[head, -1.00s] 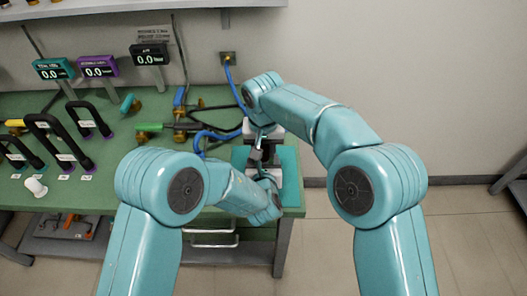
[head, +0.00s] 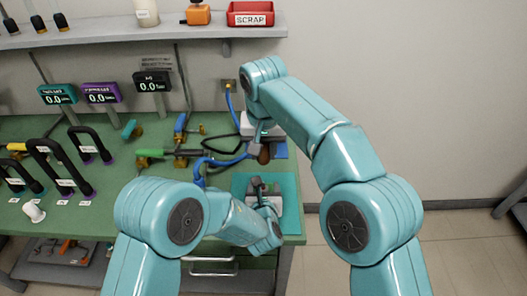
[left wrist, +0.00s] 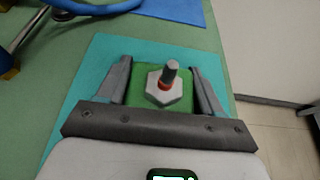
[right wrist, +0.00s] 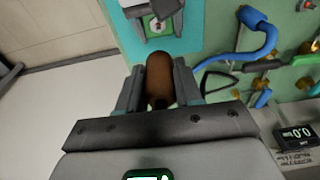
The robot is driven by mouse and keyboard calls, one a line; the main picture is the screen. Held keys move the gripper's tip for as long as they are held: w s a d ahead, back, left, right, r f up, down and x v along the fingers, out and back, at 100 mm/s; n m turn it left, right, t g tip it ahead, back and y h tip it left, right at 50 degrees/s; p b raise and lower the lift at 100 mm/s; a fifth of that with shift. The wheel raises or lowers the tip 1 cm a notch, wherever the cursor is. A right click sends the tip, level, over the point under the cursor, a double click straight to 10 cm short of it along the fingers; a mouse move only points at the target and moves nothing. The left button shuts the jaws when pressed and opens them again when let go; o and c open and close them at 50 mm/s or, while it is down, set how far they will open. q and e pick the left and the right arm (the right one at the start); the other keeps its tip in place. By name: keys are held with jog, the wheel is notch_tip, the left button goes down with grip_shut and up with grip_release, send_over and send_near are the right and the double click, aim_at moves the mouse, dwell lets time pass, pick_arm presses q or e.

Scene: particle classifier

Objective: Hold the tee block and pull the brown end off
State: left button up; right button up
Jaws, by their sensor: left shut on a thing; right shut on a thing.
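The tee block (left wrist: 143,99) is green in the left wrist view, with a grey hex fitting, a red ring and a bare grey stub on top. My left gripper (head: 265,202) is shut on it, low over the teal mat (head: 285,187); the jaws (left wrist: 165,88) flank the block. The brown end (right wrist: 160,75) is a rounded brown piece between the jaws of my right gripper (right wrist: 160,88). It also shows in the head view (head: 264,154), below the right gripper (head: 263,138). The brown end is apart from the tee block.
A blue mat (head: 280,149) lies behind the teal mat. Blue hose (head: 218,162), brass valves and black handles (head: 50,165) crowd the bench to the left. A red scrap bin (head: 250,14) stands on the shelf above. Floor is clear at right.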

jog(key=shift+r, duration=1.95)
pick_arm(q)
jog(key=o, duration=1.7)
